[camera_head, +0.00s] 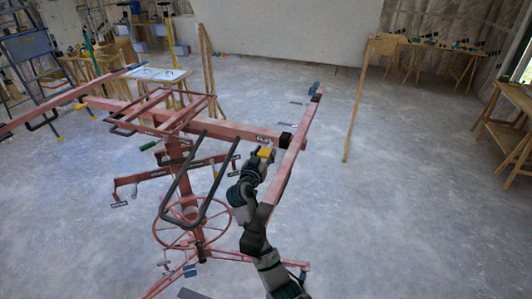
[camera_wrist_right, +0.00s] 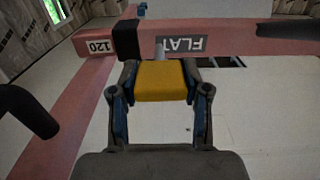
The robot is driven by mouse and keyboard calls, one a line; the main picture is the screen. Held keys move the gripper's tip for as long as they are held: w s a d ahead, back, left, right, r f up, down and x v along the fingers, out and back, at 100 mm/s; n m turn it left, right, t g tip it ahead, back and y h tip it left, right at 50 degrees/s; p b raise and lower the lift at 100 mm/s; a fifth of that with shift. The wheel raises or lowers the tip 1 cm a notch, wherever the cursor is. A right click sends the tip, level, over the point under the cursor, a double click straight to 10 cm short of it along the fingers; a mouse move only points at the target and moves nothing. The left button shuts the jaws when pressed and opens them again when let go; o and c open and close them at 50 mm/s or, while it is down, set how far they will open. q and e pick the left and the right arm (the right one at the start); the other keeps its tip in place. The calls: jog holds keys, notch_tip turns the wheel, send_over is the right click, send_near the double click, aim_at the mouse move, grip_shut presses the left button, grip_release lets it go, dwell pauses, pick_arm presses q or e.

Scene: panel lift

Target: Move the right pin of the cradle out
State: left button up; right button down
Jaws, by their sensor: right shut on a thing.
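The red panel lift's cradle (camera_head: 225,128) spans the middle of the head view, with a long side arm (camera_head: 291,168) on its right. The right pin has a yellow handle (camera_head: 266,152), also seen in the right wrist view (camera_wrist_right: 160,81). My right gripper (camera_head: 262,158) is shut on that handle, with a finger on each side of it in the wrist view (camera_wrist_right: 160,95). A short grey shaft (camera_wrist_right: 159,49) shows beyond the handle, against the beam by the FLAT label (camera_wrist_right: 187,44). I cannot tell how deep the pin sits. My left gripper is not in view.
The lift's black bent handle (camera_head: 181,205) and red wheel (camera_head: 192,222) stand left of my right arm. A wooden post frame (camera_head: 356,105) stands to the right. Tables line the back and right edge (camera_head: 505,128). The floor (camera_head: 400,220) at right is clear.

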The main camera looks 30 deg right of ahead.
jog(key=shift+a+r, duration=0.15)
jog(key=shift+a, duration=0.05)
jog(key=c, duration=0.8)
grip_release()
jog(key=shift+w, duration=0.1)
jog(key=shift+c, duration=0.2)
jog(key=o, duration=0.3)
jog(key=shift+w+d, duration=0.1)
jog(key=shift+d, duration=0.2)
jog(key=shift+w+d+f, duration=0.1)
jog(key=shift+d+f, duration=0.15)
jog(key=shift+d, duration=0.3)
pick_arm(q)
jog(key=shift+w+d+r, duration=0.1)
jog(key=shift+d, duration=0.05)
pick_arm(e)
jog(key=v, duration=1.1)
jog(key=shift+s+a, duration=0.25)
jog(key=shift+s, duration=0.05)
jog(key=shift+d+f, duration=0.1)
jog(key=shift+f, duration=0.05)
